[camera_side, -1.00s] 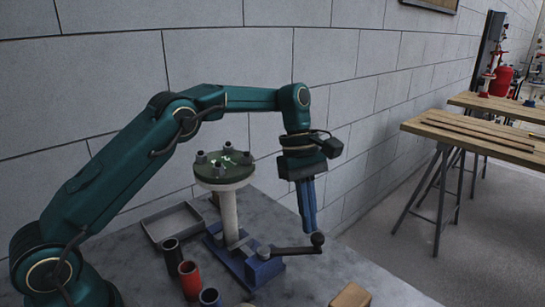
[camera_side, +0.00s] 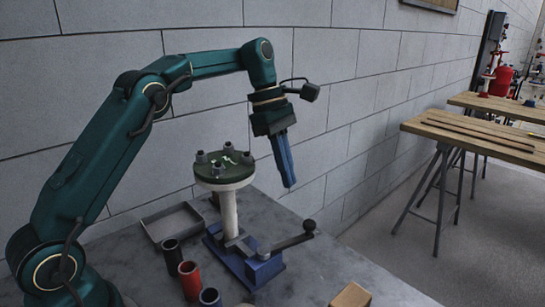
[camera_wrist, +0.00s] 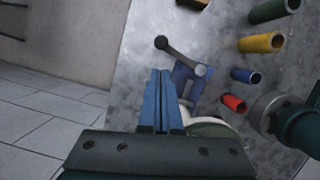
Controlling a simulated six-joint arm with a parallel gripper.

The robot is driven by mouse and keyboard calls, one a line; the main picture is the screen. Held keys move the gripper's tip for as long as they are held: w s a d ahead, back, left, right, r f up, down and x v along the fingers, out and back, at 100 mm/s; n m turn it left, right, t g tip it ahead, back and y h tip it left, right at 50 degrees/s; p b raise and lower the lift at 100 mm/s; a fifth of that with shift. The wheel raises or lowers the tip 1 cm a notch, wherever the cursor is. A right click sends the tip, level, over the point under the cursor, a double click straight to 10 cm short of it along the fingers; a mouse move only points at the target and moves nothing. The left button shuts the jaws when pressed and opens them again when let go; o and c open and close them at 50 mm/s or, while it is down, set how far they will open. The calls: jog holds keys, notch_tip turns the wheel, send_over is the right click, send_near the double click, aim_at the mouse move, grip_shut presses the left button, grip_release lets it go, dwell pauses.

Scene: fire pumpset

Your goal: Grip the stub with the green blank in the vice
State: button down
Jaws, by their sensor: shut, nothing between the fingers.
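The stub (camera_side: 229,214), a white pipe, stands upright at the blue vice (camera_side: 262,268) on the grey bench. A flange with the green blank (camera_side: 222,165) and several dark bolts tops it. The vice's handle (camera_side: 287,243), a dark bar with a ball end, slants up to the right. My gripper (camera_side: 289,185) is shut and empty, in the air right of the blank and above the handle. In the wrist view, my blue fingers (camera_wrist: 161,72) lie together beside the vice (camera_wrist: 188,78) and its handle (camera_wrist: 178,55). The flange is partly hidden there behind my gripper.
A shallow grey tray (camera_side: 165,213) lies behind the tubes. A dark tube (camera_side: 172,254), a red tube (camera_side: 190,280) and a blue tube (camera_side: 210,298) stand at the front. A wooden block (camera_side: 350,297) lies front right. A yellow tube (camera_wrist: 262,42) shows in the wrist view.

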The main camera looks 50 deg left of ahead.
jog(key=s+d+r+m+t+y, duration=0.1)
jog(key=s+d+r+m+t, duration=0.2)
jog(key=s+r, duration=0.8)
jog(key=s+a+f+m+t+y, duration=0.1)
jog(key=s+f+m+y, duration=0.1)
jog(key=s+f+m, duration=0.8)
jog(key=f+m, duration=0.1)
jog(key=m, duration=0.6)
jog(key=shift+s+a+f+t+y, duration=0.25)
jog(key=shift+a+f+t+y, duration=0.05)
jog(key=shift+t, duration=0.1)
dwell(2.0)
